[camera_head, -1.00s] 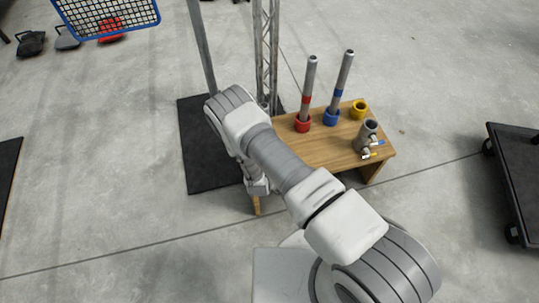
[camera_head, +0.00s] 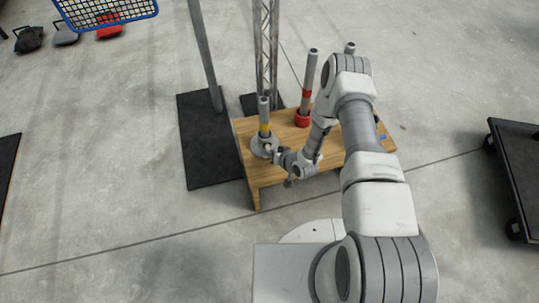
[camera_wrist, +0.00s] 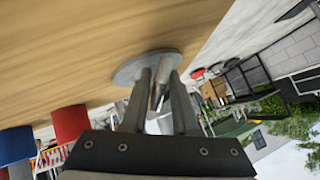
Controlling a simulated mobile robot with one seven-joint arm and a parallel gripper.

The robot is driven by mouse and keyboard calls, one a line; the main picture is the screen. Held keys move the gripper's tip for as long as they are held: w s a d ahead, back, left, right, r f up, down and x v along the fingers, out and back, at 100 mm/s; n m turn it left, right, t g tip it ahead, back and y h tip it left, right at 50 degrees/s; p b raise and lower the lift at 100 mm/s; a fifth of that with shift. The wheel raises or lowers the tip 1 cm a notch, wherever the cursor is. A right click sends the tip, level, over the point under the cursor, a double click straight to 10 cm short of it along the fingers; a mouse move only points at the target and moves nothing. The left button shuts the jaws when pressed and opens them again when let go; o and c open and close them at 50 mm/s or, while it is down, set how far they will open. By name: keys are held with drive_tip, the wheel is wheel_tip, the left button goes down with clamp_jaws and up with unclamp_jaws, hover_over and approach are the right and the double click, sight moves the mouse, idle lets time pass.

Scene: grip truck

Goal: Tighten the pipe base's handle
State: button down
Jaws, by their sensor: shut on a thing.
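The pipe base (camera_head: 262,149) is a round grey fitting on the left end of the wooden bench. A grey pipe with a yellow band (camera_head: 264,113) stands upright in it. My gripper (camera_head: 274,152) is at the base's right side, close to the bench top. In the wrist view, my gripper's fingers (camera_wrist: 159,78) are closed around a small metal handle (camera_wrist: 157,97) in front of the round base (camera_wrist: 128,71). The fingers hide part of the base, and the handle's exact angle is hard to tell.
The wooden bench (camera_head: 258,178) also carries a red socket (camera_head: 302,118) with an upright pipe. A dark cart (camera_head: 520,170) stands at the right.

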drive_tip(key=y+b, duration=0.1)
drive_tip(key=m+y+b, duration=0.2)
drive_tip(key=b, duration=0.1)
drive_tip(key=shift+d+f+y, duration=0.1)
drive_tip(key=shift+f+y, duration=0.15)
drive_tip(key=shift+y, duration=0.05)
drive_tip(key=shift+r+m+y, duration=0.2)
drive_tip(key=shift+m+y, duration=0.8)
drive_tip(key=shift+y, duration=0.4)
drive_tip(key=c, duration=1)
unclamp_jaws()
drive_tip(key=p+v, duration=0.3)
drive_tip(key=v, duration=1.4)
drive_tip(key=shift+d+f+p, duration=0.1)
drive_tip(key=shift+d+p, duration=0.05)
drive_tip(key=shift+p, duration=0.2)
